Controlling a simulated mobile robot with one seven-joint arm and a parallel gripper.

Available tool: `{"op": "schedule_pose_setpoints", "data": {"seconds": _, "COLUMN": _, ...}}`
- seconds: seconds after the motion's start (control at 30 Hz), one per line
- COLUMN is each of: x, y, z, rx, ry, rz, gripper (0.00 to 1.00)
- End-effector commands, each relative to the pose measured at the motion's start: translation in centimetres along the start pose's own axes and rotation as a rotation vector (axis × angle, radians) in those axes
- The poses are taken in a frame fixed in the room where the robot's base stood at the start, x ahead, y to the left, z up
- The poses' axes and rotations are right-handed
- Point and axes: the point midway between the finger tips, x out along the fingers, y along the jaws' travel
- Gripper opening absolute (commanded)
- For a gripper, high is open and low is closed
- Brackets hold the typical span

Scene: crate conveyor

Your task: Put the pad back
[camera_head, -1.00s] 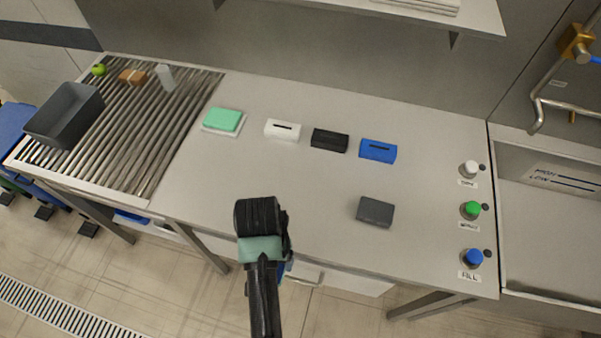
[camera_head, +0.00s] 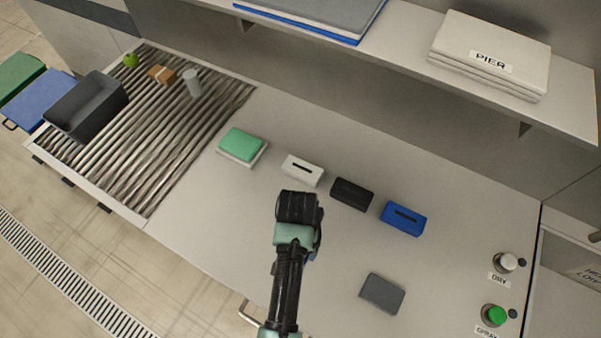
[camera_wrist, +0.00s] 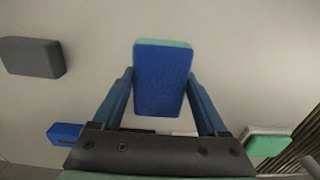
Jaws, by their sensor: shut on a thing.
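In the wrist view my gripper (camera_wrist: 161,78) is shut on a blue pad (camera_wrist: 160,85) with a green layer along its far edge. The pad stands out between the two fingers above the pale counter. In the head view my gripper (camera_head: 298,208) is over the middle of the counter, in front of the white slotted box, and its arm hides the held pad. A green pad (camera_head: 241,143) lies on a white base (camera_head: 257,158) beside the rollers. A dark grey pad (camera_head: 382,293) lies flat on the counter at front right.
White (camera_head: 303,170), black (camera_head: 352,193) and blue (camera_head: 403,218) slotted boxes stand in a row. A roller conveyor (camera_head: 180,150) at left bears a grey crate (camera_head: 85,108) and small objects. Knobs (camera_head: 494,315) stand at right. A shelf (camera_head: 400,60) overhangs the back.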

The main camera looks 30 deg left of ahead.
Motion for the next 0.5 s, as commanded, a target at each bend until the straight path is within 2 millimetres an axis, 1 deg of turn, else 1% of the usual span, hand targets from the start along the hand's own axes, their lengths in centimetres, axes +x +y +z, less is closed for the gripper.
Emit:
{"op": "schedule_pose_setpoints", "data": {"seconds": 0.03, "x": 0.7, "y": 0.0, "z": 0.1, "rx": 0.0, "ry": -0.002, "rz": 0.001, "gripper": 0.24}}
{"op": "schedule_pose_setpoints", "data": {"seconds": 0.23, "x": 2.3, "y": 0.0, "z": 0.0, "rx": 0.0, "ry": -0.001, "rz": 0.0, "gripper": 0.24}}
{"op": "schedule_pose_setpoints", "data": {"seconds": 0.4, "x": 4.7, "y": 0.0, "z": 0.0, "rx": 0.0, "ry": -0.002, "rz": 0.001, "gripper": 0.24}}
{"op": "schedule_pose_setpoints", "data": {"seconds": 0.5, "x": 5.5, "y": 0.0, "z": 0.0, "rx": 0.0, "ry": -0.001, "rz": 0.0, "gripper": 0.24}}
